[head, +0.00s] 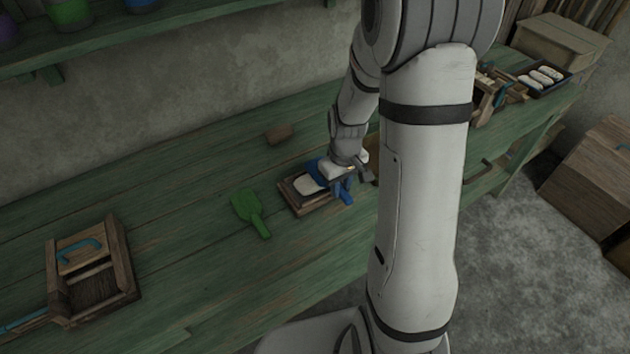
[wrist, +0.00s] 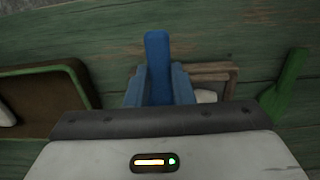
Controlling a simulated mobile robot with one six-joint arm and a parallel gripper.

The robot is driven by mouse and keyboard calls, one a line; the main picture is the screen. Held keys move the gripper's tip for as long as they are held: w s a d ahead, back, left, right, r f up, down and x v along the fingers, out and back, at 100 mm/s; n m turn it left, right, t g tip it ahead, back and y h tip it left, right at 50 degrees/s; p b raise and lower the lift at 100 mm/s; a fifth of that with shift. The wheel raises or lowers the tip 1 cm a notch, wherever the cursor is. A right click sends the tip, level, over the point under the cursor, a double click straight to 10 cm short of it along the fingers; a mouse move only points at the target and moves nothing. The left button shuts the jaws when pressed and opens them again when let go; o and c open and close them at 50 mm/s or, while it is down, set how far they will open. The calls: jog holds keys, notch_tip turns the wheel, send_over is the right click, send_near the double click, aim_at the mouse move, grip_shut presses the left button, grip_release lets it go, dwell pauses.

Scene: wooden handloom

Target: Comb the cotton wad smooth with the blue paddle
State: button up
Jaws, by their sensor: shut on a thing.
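The blue paddle (head: 314,170) is in my gripper, over the right side of a small wooden tray (head: 296,203). The white cotton wad (head: 309,185) lies in that tray, partly hidden by the paddle and my gripper. In the wrist view the blue paddle's handle (wrist: 158,68) stands up between the blue fingers of my gripper (wrist: 158,88), which is shut on it. The wrist view also shows a corner of the tray (wrist: 215,68) and a bit of the white wad (wrist: 206,96). Whether the paddle touches the wad I cannot tell.
A green paddle (head: 248,210) lies left of the tray. A brown block (head: 279,134) lies behind it. A wooden frame with a blue handle (head: 92,262) stands at the bench's left. A dark tray of white rolls (head: 543,78) stands at the far right.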

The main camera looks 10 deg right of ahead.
jog(key=shift+s+a+r, duration=0.1)
jog(key=shift+s+a, duration=0.15)
jog(key=shift+a, duration=0.5)
jog(key=shift+s+a+f, duration=0.1)
jog(key=shift+s+a, duration=0.15)
jog(key=shift+a, duration=0.55)
jog(key=shift+s+a+r, duration=0.1)
jog(key=shift+s+a, duration=0.15)
jog(key=shift+a, duration=0.5)
jog(key=shift+w+d, duration=0.25)
jog(key=shift+d, duration=0.55)
jog(key=shift+w+d, duration=0.25)
jog(key=shift+d, duration=0.55)
jog(key=shift+w+d, duration=0.25)
jog(key=shift+d, duration=0.55)
jog(key=shift+b, duration=0.3)
jog(key=shift+s+a, duration=0.25)
jog(key=shift+a, duration=0.55)
jog(key=shift+s+a, duration=0.25)
jog(key=shift+a, duration=0.55)
jog(key=shift+s+a, duration=0.25)
jog(key=shift+a, duration=0.55)
